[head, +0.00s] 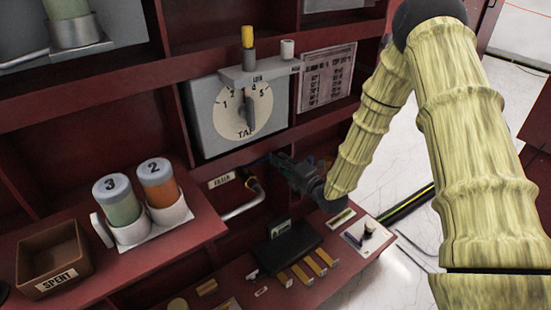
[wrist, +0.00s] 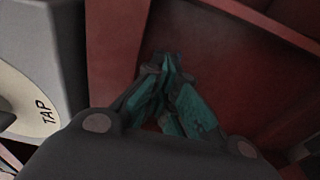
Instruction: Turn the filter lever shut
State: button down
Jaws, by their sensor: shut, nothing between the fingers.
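The filter label (head: 221,180) is on the dark red panel below the tap dial. Just right of it is a small dark fitting with a yellow-orange part (head: 253,184), where a pale bent pipe (head: 243,208) ends. This looks like the filter lever, but its angle is too small to tell. My gripper (head: 274,160) is to its upper right, under the dial box, and seems apart from it. In the wrist view my gripper (wrist: 168,66) is shut and empty, with its fingertips together before the red panel. The lever cannot be made out in that view.
The tap dial box (head: 200,120) is just above my gripper. Canisters 3 (head: 117,200) and 2 (head: 158,183) stand on the left shelf beside the spent bin (head: 30,262). A black block (head: 290,246) and several small parts lie on the lower shelf.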

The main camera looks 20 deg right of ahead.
jog(key=d+p+v, duration=0.1)
jog(key=p+v, duration=0.1)
jog(key=v, duration=0.9)
jog(key=s+a+f+m+g+h, duration=0.2)
jog(key=s+f+m+g, duration=0.35)
jog(key=f, duration=0.55)
jog(key=s+a+f+m+g+h, duration=0.2)
jog(key=s+f+m+h, duration=0.1)
jog(key=s+f+m, duration=0.6)
jog(key=s+f+m+g+h, duration=0.1)
jog(key=s+f+m+g, duration=0.2)
jog(key=s, duration=0.5)
jog(key=s+a+f+m+g+h, duration=0.1)
jog(key=s+f+m+g, duration=0.2)
jog(key=s, duration=0.5)
jog(key=s+f+m+g+h, duration=0.1)
jog(key=s+f+m+g, duration=0.2)
jog(key=s, duration=0.5)
notch_tip(320, 180, up, 24)
jog(key=p, duration=2.4)
jog(key=shift+a, duration=0.2)
jog(key=shift+s+a+f+y, duration=0.1)
jog(key=shift+y, duration=0.2)
